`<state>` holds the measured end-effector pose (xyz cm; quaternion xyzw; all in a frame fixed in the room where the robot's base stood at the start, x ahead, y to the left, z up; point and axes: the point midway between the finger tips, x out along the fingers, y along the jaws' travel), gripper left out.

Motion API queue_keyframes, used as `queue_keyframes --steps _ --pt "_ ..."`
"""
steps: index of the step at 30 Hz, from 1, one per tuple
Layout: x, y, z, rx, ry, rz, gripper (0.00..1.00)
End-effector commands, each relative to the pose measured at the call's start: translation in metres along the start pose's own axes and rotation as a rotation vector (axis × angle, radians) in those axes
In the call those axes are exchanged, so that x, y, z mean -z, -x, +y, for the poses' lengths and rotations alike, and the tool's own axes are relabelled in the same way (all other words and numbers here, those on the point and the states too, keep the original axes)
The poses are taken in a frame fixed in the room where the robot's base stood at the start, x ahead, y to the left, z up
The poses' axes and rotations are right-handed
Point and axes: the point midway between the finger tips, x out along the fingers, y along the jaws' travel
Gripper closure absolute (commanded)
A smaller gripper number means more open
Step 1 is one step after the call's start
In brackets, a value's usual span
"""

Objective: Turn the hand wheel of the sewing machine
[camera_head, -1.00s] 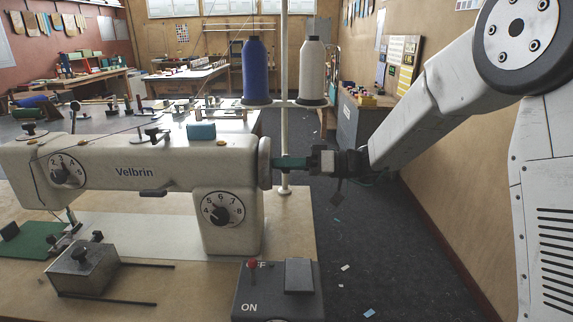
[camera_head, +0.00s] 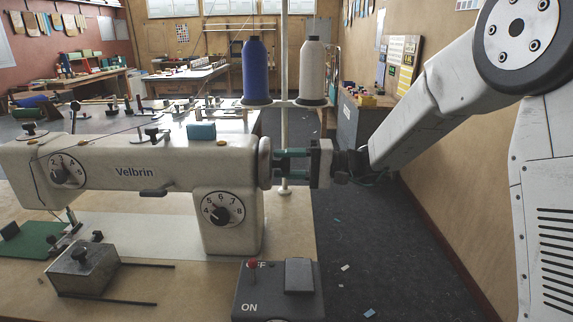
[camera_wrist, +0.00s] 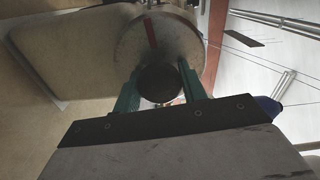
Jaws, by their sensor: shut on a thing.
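The cream sewing machine (camera_head: 135,173), marked Velbrin, stands on a wooden table. Its hand wheel (camera_head: 264,163) is a pale disc on the right end of the machine. In the wrist view the hand wheel (camera_wrist: 180,45) shows a red stripe, and a dark round knob (camera_wrist: 160,82) stands out from its face. The knob is partly hidden in the head view.
A switch box (camera_head: 276,292) with a red-tipped lever near OFF sits at the table's front. Blue (camera_head: 256,70) and white (camera_head: 312,70) thread cones stand on a post behind the wheel. A wooden wall (camera_head: 460,190) is at right; the floor between is mostly clear.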

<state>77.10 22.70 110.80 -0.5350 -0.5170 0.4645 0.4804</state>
Motion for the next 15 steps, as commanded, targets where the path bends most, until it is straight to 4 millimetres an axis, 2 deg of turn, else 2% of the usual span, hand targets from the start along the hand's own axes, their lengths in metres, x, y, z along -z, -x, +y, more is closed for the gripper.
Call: queue_keyframes --steps 15 --pt "0.0003 0.0008 0.0008 -0.001 -0.492 0.002 0.81"
